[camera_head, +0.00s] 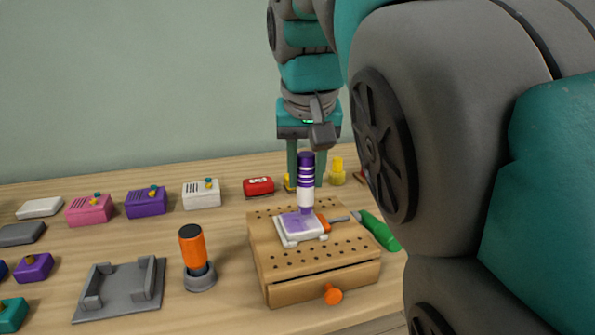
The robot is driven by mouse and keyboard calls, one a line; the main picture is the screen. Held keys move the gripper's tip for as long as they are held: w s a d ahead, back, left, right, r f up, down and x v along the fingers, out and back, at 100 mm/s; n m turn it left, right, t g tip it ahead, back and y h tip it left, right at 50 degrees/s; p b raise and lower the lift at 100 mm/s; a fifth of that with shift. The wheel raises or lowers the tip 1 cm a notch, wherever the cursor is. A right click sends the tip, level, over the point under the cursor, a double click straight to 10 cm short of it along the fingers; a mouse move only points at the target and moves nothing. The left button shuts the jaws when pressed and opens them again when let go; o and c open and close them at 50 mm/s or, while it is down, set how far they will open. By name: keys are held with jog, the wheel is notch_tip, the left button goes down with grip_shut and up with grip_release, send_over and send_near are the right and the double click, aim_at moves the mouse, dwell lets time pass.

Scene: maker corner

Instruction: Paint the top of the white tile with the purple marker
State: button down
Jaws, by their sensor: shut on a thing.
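My gripper (307,165) points down, its fingers on both sides of a purple and white marker (306,193). It is shut on the marker and holds it upright, tip down. The marker's lower end is at the top of the white tile (287,237), touching or very close to it. Purple colour covers much of the tile's top, with white showing around the edges. The tile lies on a wooden box (280,264) with rows of holes, next to an orange clamp-like part (323,222). The marker hides part of the tile's far side.
A grey dock (120,303) and an orange and black marker in a round grey holder (200,280) stand left of the box. A green bottle (380,231) lies right of it. Pink (90,210), purple (147,203) and white (202,195) boxes and a red tin (258,187) stand behind.

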jog(key=shift+f, duration=0.4)
dwell(0.3)
jog(key=shift+s+a, duration=0.1)
jog(key=shift+a, duration=0.5)
jog(key=shift+a, duration=0.15)
jog(key=shift+s+a, duration=0.25)
jog(key=shift+a, duration=0.25)
jog(key=shift+s, duration=0.15)
jog(key=shift+s+d, duration=0.2)
jog(key=shift+s, duration=0.3)
jog(key=shift+b, duration=0.3)
